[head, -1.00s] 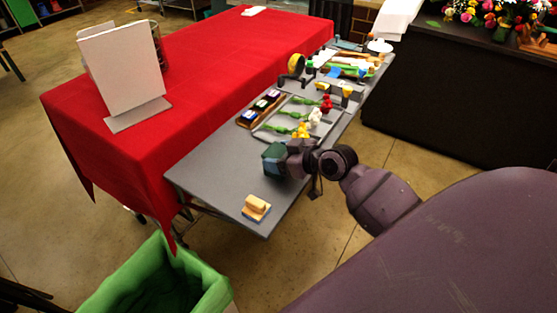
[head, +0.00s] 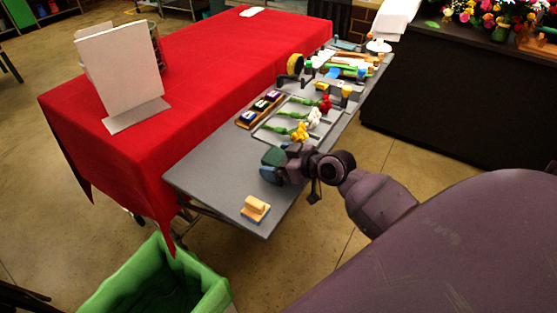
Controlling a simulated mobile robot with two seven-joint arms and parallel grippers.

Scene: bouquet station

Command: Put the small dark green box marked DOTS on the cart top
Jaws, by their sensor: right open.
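The small dark green box (head: 273,156) is at the right edge of the grey cart top (head: 222,182), low over it or on it. Its DOTS marking cannot be read, and my gripper hides part of it. A small bluish patch shows just below the green face; I cannot tell what it belongs to. My right gripper (head: 277,170) is open, right at the box, with its fingers hard to make out. I cannot tell whether it touches the box. My left gripper is not in view.
A wooden-handled block (head: 255,209) lies at the cart's near corner. A tray of flowers (head: 292,124) and a wooden holder (head: 260,108) stand behind the box. The red-covered table (head: 200,90) flanks the cart, with a green-lined bin (head: 165,280) in front. The cart's left front is clear.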

